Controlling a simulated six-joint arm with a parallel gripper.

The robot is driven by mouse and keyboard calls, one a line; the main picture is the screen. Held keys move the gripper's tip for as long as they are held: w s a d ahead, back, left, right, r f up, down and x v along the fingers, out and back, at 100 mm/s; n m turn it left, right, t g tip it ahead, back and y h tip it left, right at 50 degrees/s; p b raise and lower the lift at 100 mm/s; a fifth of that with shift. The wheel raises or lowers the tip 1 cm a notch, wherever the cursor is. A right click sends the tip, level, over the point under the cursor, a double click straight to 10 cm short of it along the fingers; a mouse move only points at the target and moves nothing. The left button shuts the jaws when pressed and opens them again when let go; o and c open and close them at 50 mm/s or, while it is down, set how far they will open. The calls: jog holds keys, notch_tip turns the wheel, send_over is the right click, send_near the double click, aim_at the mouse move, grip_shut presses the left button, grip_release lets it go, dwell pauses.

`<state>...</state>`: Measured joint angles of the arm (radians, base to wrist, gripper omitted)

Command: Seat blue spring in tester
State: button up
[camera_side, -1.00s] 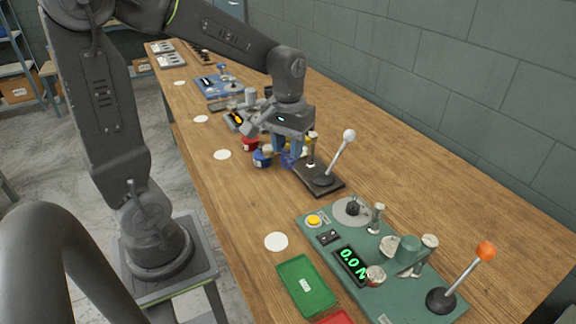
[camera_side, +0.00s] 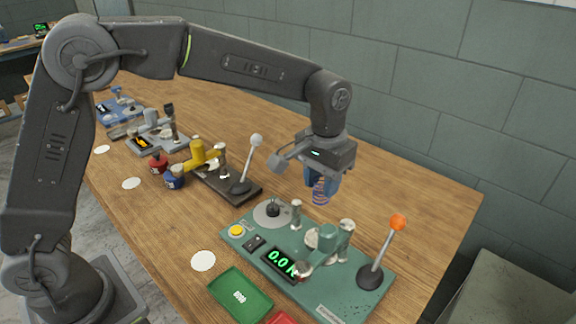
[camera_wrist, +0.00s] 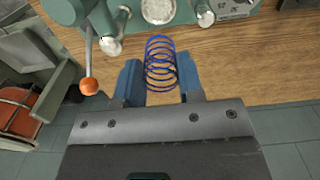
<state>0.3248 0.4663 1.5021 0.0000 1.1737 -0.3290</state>
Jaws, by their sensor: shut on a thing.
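My gripper (camera_side: 321,182) is shut on the blue spring (camera_side: 320,192). In the wrist view the blue spring (camera_wrist: 161,64) stands out between the two blue fingers of my gripper (camera_wrist: 160,84). The gripper is in the air, behind the green tester in the side view. The tester (camera_side: 338,300) has a green display reading about 0.0, a yellow button, a grey round plate, posts and a lever with an orange knob (camera_side: 398,222). In the wrist view the tester (camera_wrist: 185,12) lies at the top edge, and the orange knob (camera_wrist: 89,86) is left of the gripper.
A dark coiler base (camera_side: 225,184) with a white-knobbed lever (camera_side: 257,140) stands left of the tester. A green tray (camera_side: 240,296) and part of a red tray (camera_side: 284,318) lie in front. Red and blue containers (camera_side: 174,178) stand further left. The bench behind the tester is clear.

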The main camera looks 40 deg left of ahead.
jog(key=shift+d+f, duration=0.1)
jog(key=shift+f, duration=5.1)
jog(key=shift+f, duration=0.65)
jog(key=o, duration=1.1)
jog(key=shift+r, duration=0.1)
jog(key=shift+r, duration=4.3)
